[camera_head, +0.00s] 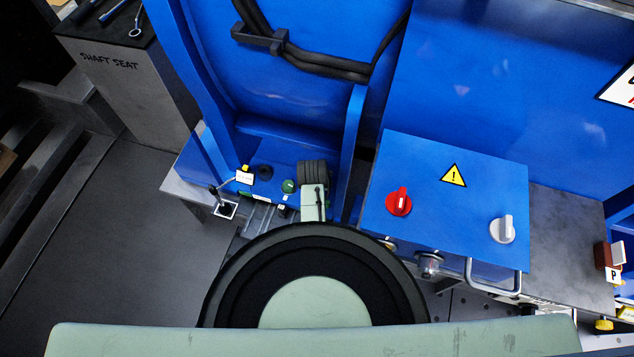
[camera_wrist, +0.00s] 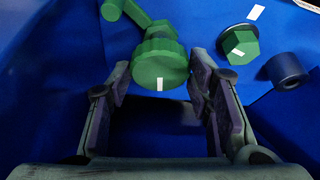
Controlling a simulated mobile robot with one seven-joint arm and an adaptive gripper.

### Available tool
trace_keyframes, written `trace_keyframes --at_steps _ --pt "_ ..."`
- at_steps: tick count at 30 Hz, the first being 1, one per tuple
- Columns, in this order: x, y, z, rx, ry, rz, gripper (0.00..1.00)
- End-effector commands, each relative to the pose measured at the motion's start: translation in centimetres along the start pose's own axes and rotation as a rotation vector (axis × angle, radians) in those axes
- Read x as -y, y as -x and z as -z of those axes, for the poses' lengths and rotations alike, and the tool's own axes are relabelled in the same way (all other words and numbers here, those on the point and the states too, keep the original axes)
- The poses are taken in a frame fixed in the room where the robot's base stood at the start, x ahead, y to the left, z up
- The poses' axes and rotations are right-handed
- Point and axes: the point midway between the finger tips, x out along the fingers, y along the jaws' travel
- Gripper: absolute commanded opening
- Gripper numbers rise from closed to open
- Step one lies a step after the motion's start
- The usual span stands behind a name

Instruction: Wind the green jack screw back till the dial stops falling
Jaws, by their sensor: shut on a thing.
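In the wrist view a ridged green knob (camera_wrist: 160,65) with a white mark on its rim sits between the tips of my gripper (camera_wrist: 162,82), one dark padded finger on each side. It looks like the jack screw's head. A green hexagonal head (camera_wrist: 238,46) with a white mark sits to its right, apart from the fingers. In the head view a green round head (camera_head: 289,186) shows on the blue ledge; I cannot tell which of the two it is. I cannot make out a dial reading.
A dark blue cylinder (camera_wrist: 287,70) stands right of the hexagonal head. In the head view a blue box (camera_head: 455,215) with a red knob (camera_head: 399,202) and a white knob (camera_head: 502,229) stands to the right. A blue upright rib (camera_head: 350,150) rises close by. Grey floor lies left.

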Motion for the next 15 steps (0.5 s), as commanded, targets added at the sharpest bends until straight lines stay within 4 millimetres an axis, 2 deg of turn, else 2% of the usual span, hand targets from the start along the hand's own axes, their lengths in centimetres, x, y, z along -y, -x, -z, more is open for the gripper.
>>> trace_keyframes --at_steps 1,2,10,15 --pt "0.03 0.03 0.03 0.0 0.0 0.0 0.18" --pt "0.03 0.03 0.03 -0.001 0.0 0.0 0.48" --pt "0.02 0.01 0.02 0.0 -0.001 0.0 0.66" --pt "0.01 0.0 0.01 0.0 -0.001 0.0 0.67"
